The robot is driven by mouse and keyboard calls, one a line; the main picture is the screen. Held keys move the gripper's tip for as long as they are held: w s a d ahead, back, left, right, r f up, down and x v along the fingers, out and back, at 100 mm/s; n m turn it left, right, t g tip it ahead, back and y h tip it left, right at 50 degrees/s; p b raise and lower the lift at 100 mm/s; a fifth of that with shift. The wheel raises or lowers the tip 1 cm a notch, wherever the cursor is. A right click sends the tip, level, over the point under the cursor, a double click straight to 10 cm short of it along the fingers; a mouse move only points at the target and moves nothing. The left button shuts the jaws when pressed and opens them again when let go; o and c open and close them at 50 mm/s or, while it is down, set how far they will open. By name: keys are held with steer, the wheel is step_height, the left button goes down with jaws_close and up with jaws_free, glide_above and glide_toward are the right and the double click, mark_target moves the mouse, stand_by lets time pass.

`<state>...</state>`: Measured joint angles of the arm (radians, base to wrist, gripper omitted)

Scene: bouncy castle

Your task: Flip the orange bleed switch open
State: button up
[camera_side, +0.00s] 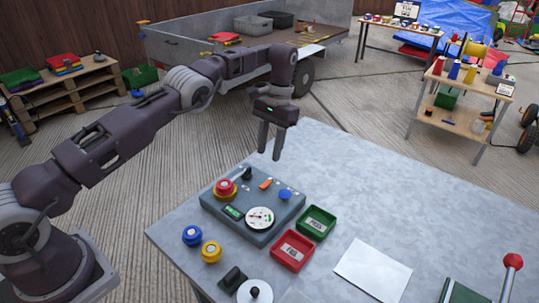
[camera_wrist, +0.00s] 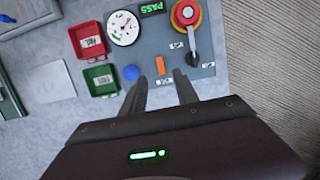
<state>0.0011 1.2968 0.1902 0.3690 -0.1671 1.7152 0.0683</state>
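The orange bleed switch (camera_side: 265,184) is a small lever on the far edge of the grey-blue control box (camera_side: 238,226). In the wrist view the orange switch (camera_wrist: 160,66) stands just ahead of my fingertips, roughly between them. My gripper (camera_side: 270,156) is above the far side of the box, fingers pointing down and apart. In the wrist view my gripper (camera_wrist: 163,78) shows a gap between its two fingers with nothing held. Whether the switch is open or shut I cannot tell.
On the box are a red knob (camera_side: 225,187), a black lever (camera_wrist: 185,57), a blue button (camera_side: 285,194) and a dial (camera_side: 260,218). Green (camera_side: 316,222) and red (camera_side: 292,250) trays sit beside it. Blue (camera_side: 192,235) and yellow (camera_side: 211,251) knobs stand in front.

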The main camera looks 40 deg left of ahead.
mark_target(266, 184)
steer(key=shift+s+a+f+t, duration=0.1)
steer(key=shift+s+f+t, duration=0.25)
steer(key=shift+f+t, duration=0.25)
steer(key=shift+s+f+t, duration=0.35)
steer(key=shift+f+t, duration=0.25)
steer(key=shift+s+f, duration=0.15)
steer(key=shift+f, duration=0.15)
step_height(266, 184, down, 7)
steer(key=shift+r, duration=0.1)
jaws_close()
